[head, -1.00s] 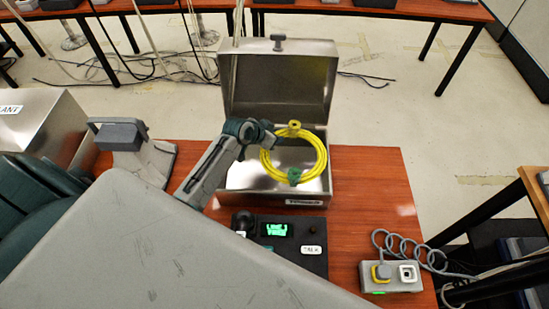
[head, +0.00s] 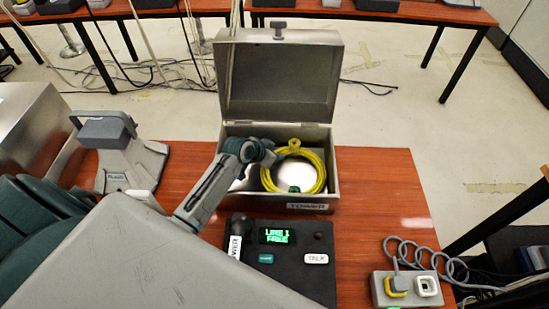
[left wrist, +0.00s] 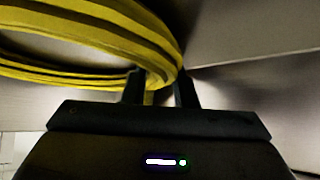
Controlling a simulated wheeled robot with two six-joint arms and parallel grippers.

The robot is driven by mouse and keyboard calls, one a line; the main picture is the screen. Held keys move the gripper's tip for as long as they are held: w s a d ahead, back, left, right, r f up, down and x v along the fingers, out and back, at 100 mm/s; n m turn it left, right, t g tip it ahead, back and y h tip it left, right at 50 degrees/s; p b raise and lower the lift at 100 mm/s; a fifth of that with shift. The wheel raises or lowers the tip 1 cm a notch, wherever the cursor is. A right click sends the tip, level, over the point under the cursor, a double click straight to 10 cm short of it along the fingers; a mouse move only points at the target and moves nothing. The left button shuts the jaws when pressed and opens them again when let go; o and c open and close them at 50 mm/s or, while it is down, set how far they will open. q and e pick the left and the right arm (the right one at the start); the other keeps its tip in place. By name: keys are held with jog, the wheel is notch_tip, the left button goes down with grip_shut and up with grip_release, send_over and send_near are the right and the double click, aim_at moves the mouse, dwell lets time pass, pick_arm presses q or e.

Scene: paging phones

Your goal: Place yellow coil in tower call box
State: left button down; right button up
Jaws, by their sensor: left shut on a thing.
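The yellow coil (head: 322,170) is a ring of cable with a green tie low on it. In the head view it is inside the outline of the open metal box labelled TOWER (head: 308,207), whose lid (head: 280,85) stands up at the back. My left gripper (head: 278,151) is shut on the coil's upper left part. The left wrist view shows the coil (left wrist: 90,35) passing between the two dark fingers (left wrist: 160,88). Whether the coil touches the box floor I cannot tell. My right gripper is not in view.
A console with a green display (head: 277,236) and a TALK button sits in front of the box. A grey socket unit (head: 408,289) with a coiled cord is at the right. A grey phone stand (head: 130,165) and another metal box (head: 35,125) are at the left.

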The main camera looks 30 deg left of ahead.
pick_arm(q)
jog(key=c, duration=1.2)
grip_release()
jog(key=shift+o, duration=0.2)
jog(key=shift+s+a+r+p, duration=0.1)
jog(key=shift+s+r+p, duration=0.1)
jog(key=shift+r+p, duration=0.3)
jog(key=p+v, duration=0.9)
jog(key=v, duration=0.2)
jog(key=shift+p, duration=0.35)
jog(key=shift+s, duration=0.1)
